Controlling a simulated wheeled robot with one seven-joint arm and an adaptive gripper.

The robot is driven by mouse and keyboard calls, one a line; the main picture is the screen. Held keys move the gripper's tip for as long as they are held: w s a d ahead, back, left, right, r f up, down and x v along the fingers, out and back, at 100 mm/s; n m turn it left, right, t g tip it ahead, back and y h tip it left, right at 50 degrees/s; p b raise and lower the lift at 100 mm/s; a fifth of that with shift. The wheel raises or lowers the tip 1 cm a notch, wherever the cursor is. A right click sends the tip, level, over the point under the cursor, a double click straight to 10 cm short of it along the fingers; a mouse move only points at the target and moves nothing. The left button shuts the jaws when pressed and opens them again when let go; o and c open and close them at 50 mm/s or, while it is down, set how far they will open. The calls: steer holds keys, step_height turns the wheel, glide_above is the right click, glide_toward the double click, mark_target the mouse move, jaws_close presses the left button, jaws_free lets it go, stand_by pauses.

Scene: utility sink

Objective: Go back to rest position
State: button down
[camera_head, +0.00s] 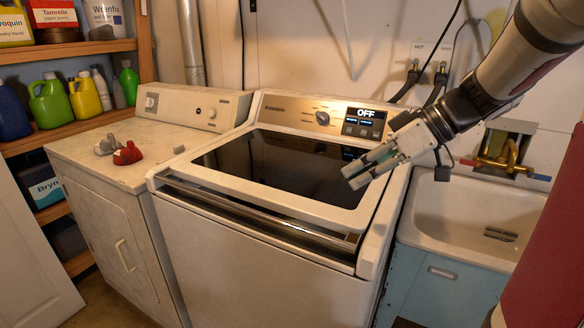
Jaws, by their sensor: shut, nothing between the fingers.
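My gripper (357,174) is at the end of my arm, which reaches in from the upper right. It is shut and empty. In the picture it lies over the right part of the dark glass lid of the washer (270,170). The fingers point left and slightly down. How high they are above the lid is hard to tell. The washer's lid looks closed, and its panel display (366,113) reads "OFF".
A dryer (80,157) stands left of the washer, with a red and grey object (127,153) on top. A sink (460,222) with a brass faucet (503,155) is at the right. Shelves with bottles (50,100) are at the far left. Hoses (438,77) run behind the washer.

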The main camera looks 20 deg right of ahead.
steer(key=s+a+r+m+g+h+p, duration=0.1)
steer(key=s+a+r+m+h+p, duration=0.1)
steer(key=s+a, duration=0.4)
steer(key=s+a+r+m+g+h+p, duration=0.1)
steer(key=s+a+m+h+p, duration=0.3)
steer(key=s, duration=0.9)
steer(key=a+r+h+p, duration=0.1)
steer(key=a+p, duration=0.1)
steer(key=a, duration=0.1)
steer(key=shift+s+a+r+p, duration=0.15)
steer(key=shift+a+r+p, duration=0.1)
steer(key=shift+r+p, duration=0.1)
